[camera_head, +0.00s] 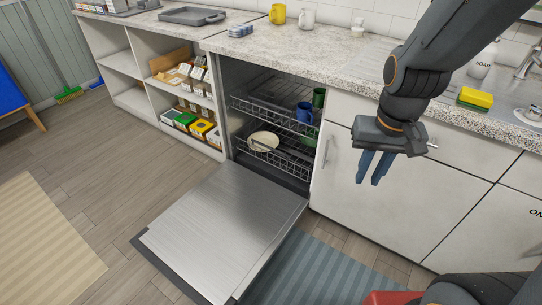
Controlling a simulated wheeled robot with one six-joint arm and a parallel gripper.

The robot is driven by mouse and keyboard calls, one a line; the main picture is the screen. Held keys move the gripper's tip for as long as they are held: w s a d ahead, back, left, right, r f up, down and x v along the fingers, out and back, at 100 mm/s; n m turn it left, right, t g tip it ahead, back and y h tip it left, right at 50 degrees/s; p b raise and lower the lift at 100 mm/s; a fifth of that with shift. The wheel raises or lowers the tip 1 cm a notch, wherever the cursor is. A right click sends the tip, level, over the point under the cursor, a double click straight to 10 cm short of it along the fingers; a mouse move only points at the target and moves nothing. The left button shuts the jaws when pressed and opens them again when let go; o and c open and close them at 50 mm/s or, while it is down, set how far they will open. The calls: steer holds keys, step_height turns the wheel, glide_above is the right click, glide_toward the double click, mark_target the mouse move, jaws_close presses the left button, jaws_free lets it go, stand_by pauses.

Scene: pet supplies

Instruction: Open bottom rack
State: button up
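The dishwasher stands under the counter with its silver door (222,222) folded down flat toward the floor. Inside are two wire racks. The bottom rack (280,158) sits inside the cavity and holds a pale plate (263,141) and a green item at its right. The top rack (262,108) is also inside and holds a blue cup (304,112) and a green cup (319,97). My gripper (371,168) hangs to the right of the dishwasher, in front of the white cabinet, apart from the racks. Its two blue fingers point down with a gap between them, and nothing shows between them.
Open shelves with boxes (197,128) stand left of the dishwasher. The counter (300,55) above bears mugs, a tray, a soap bottle and a sponge (475,98). A white cabinet (350,180) stands at right. A striped blue rug (320,270) lies beside the open door.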

steer(key=w+a+f+m+t+b, duration=0.2)
steer(key=w+f+b, duration=0.4)
steer(key=w, duration=0.5)
steer(key=w+a+f+m+t+b, duration=0.2)
steer(key=w+f+b, duration=0.2)
steer(key=w+f, duration=0.55)
steer(key=m+t+y+b, duration=0.3)
steer(key=m+t+b, duration=0.45)
steer(key=b, duration=1.25)
glide_above(274, 155)
steer(key=s+d, duration=0.7)
steer(key=s, duration=0.6)
step_height(274, 155, down, 25)
steer(key=w+a+f+m+t+b, duration=0.1)
steer(key=w+a+f+b, duration=0.1)
steer(key=w+f+b, duration=0.2)
steer(key=w+a+f+m+y+b, duration=0.1)
steer(key=w+a+f+m+b, duration=0.1)
steer(key=w+a+f+b, duration=0.1)
steer(key=w+a+f+m+t+b, duration=0.1)
steer(key=w+a+f+b, duration=0.2)
steer(key=w+f+b, duration=0.2)
steer(key=shift+w+a+f+m+t, duration=0.15)
steer(key=shift+w+f+t, duration=0.05)
steer(key=shift+w, duration=0.4)
steer(key=shift+w+a+f+m+t, duration=0.1)
steer(key=shift+w+f+t, duration=0.05)
steer(key=shift+w, duration=0.45)
jaws_close()
